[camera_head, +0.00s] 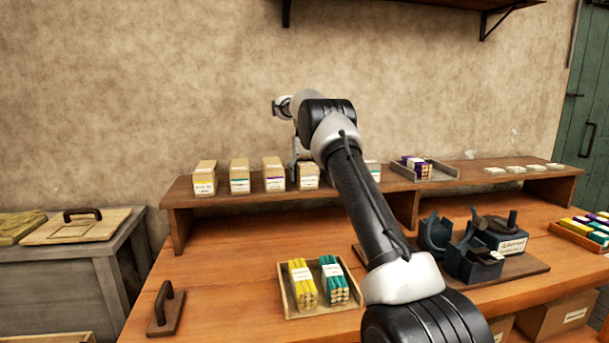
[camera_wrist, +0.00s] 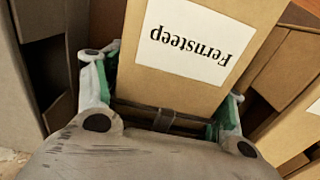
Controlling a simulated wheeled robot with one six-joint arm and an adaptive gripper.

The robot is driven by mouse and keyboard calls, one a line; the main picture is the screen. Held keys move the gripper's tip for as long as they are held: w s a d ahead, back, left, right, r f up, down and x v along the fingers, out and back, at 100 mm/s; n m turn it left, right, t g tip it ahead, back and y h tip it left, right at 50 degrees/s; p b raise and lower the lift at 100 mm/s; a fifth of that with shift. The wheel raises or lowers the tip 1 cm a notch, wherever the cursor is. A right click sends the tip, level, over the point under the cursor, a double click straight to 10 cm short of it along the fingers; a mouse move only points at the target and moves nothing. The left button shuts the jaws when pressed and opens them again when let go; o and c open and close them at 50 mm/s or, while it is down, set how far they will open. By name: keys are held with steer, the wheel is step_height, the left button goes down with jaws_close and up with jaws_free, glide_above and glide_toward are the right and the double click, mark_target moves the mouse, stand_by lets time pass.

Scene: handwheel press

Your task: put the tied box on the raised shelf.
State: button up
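Several upright tan boxes with pale labels, such as this box (camera_head: 204,178), stand in a row on the raised shelf (camera_head: 245,203). My gripper (camera_head: 298,157) is at this row, close to another box (camera_head: 308,177), and is partly hidden by my arm and the boxes. In the wrist view, a tan box (camera_wrist: 185,85) labelled "Fernsteep", upside down in the picture, lies between the two fingers of my gripper (camera_wrist: 168,105). The fingers are close to its sides; whether they press on it is unclear. I can make out no tie on any box.
A tray of yellow and green bundles (camera_head: 316,305) and a dark press (camera_head: 465,245) are on the bench. Right of my arm, the shelf holds a grey tray (camera_head: 440,172) and small pale pieces (camera_head: 515,169). A handled lid (camera_head: 78,227) lies at left.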

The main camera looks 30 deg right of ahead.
mark_target(304, 160)
stand_by(0.3)
step_height(304, 160, up, 7)
steer(key=shift+w+f, duration=0.1)
steer(key=shift+r, duration=0.65)
steer(key=r, duration=0.1)
steer(key=s+a+r, duration=0.1)
steer(key=s+r, duration=0.1)
steer(key=r, duration=0.1)
steer(key=shift+s+a, duration=0.1)
steer(key=shift+a, duration=0.15)
steer(key=s+a+r+n+t, duration=0.1)
steer(key=s+a+r, duration=0.3)
steer(key=s, duration=0.5)
steer(key=s+a+r+n+t, duration=0.1)
steer(key=s+a+r, duration=0.2)
steer(key=s+r, duration=0.5)
steer(key=s+a+f, duration=0.1)
steer(key=s+f, duration=0.4)
steer(key=s, duration=0.5)
steer(key=s+a+f+t, duration=0.1)
steer(key=s+a+f, duration=0.1)
steer(key=s+f, duration=0.4)
steer(key=s+a+f+n+t, duration=0.1)
steer(key=s+f, duration=0.5)
steer(key=s, duration=1)
steer(key=shift+a+f, duration=0.25)
